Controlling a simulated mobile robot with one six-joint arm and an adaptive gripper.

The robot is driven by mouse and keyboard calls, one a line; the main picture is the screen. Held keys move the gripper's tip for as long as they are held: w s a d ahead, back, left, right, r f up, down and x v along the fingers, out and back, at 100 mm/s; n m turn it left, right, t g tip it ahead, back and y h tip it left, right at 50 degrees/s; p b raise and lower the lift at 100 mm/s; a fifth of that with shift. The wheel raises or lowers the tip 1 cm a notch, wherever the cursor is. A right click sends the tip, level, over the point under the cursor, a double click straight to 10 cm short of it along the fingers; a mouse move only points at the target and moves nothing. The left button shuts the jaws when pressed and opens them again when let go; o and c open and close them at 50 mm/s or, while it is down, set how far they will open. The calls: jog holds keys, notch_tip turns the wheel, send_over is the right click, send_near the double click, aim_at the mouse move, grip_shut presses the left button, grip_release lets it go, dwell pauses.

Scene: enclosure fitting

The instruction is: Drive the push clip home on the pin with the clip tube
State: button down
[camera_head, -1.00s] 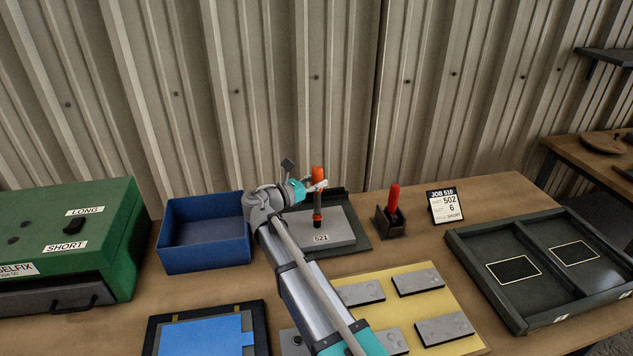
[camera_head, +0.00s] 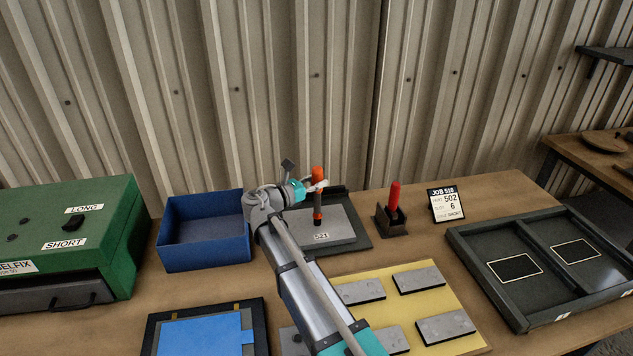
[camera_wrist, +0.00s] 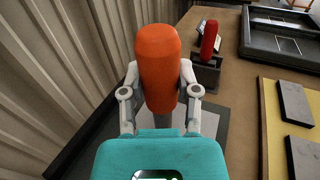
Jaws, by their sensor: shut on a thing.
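My gripper (camera_head: 318,187) is shut on the clip tube, an upright tool with an orange handle (camera_head: 317,174) and a dark lower shaft. In the wrist view the orange handle (camera_wrist: 158,65) stands between both fingers. The tube's lower end is over the grey plate marked 521 (camera_head: 340,232), at or very near its surface. The push clip and the pin cannot be made out; the tube hides that spot.
A red-handled tool (camera_head: 394,196) stands in a dark holder right of the plate. A blue bin (camera_head: 207,258) is at left, beside the green box (camera_head: 110,215). A yellow mat (camera_head: 400,298) with grey plates lies in front. A dark tray (camera_head: 490,290) is at right.

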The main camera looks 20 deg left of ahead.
aim_at(316, 168)
jog(key=shift+f+b, duration=0.5)
jog(key=shift+f, duration=0.1)
dwell(0.4)
jog(key=shift+r, duration=0.1)
dwell(0.4)
jog(key=shift+r+p, duration=3.95)
jog(key=shift+p, duration=0.1)
